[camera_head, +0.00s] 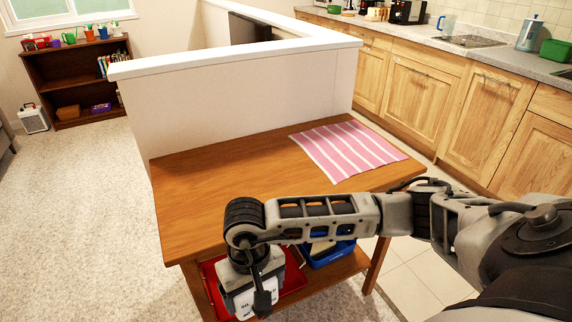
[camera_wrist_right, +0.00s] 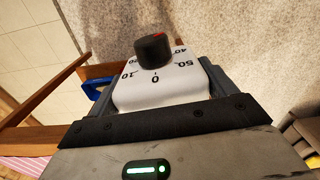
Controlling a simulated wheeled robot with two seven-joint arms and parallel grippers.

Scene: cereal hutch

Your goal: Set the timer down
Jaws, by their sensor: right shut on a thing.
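The timer (camera_wrist_right: 155,95) is white with a black knob and printed numbers around it. It sits between the fingers of my right gripper (camera_wrist_right: 158,92) in the right wrist view, and the gripper is shut on it. In the head view my right gripper (camera_head: 252,292) points down at the near left edge of the wooden table, and part of the white timer (camera_head: 246,303) shows between its fingers. The timer is held out past the table edge, with carpet behind it. My left gripper is not in view.
The wooden table (camera_head: 220,180) has a largely bare top with a pink striped cloth (camera_head: 348,148) at its back right. A red tray (camera_head: 293,279) and a blue bin (camera_head: 328,254) sit on its lower shelf. A white half wall (camera_head: 240,105) stands behind.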

